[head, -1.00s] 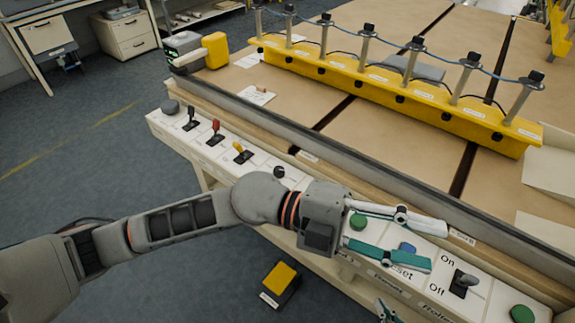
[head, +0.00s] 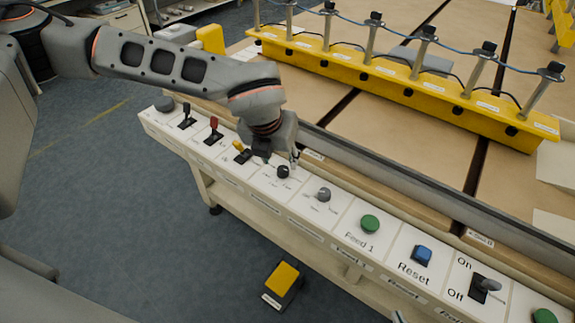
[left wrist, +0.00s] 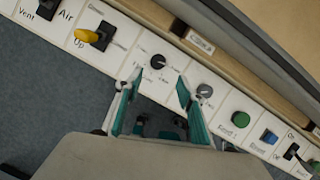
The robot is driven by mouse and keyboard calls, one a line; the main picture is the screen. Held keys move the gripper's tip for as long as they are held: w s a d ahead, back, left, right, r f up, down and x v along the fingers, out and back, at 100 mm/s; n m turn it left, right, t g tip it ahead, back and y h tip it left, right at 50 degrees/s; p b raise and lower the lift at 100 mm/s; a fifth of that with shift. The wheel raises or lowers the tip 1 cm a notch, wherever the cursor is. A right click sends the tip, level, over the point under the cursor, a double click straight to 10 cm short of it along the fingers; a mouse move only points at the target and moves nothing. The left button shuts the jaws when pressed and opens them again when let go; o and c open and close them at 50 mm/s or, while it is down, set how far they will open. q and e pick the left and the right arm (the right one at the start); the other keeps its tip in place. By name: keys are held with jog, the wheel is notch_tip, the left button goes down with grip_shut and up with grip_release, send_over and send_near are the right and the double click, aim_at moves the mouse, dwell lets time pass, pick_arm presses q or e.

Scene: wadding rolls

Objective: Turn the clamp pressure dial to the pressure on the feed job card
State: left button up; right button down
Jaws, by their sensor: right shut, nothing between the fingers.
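A black round dial (head: 283,172) with small markings sits on the white control panel (head: 262,180); it also shows in the left wrist view (left wrist: 158,62). A grey knob (head: 324,194) is to its right, also in the left wrist view (left wrist: 204,91). The markings are too small to read, so I cannot tell which is clamp pressure. My left gripper (left wrist: 158,82) is open, its teal fingers apart, with the black dial just beyond and between the tips. In the head view its fingers are mostly hidden by the wrist. Only a tip of my right gripper (head: 397,316) shows at the bottom edge. No readable job card shows.
A yellow lever (head: 240,147), red lever (head: 214,127) and black lever (head: 187,115) stand left of the dial. A green Feed 1 button (head: 370,223), blue Reset button (head: 421,256) and On/Off switch (head: 484,286) are to the right. The padded rail (head: 390,185) runs behind the panel.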

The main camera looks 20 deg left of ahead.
aim_at(282, 169)
pick_arm(q)
jog(key=x, duration=0.7)
jog(key=shift+w+a+f, duration=0.2)
jog(key=shift+w+a, duration=0.05)
jog(key=shift+w, duration=0.2)
jog(key=shift+c, duration=0.4)
jog(key=c, duration=1)
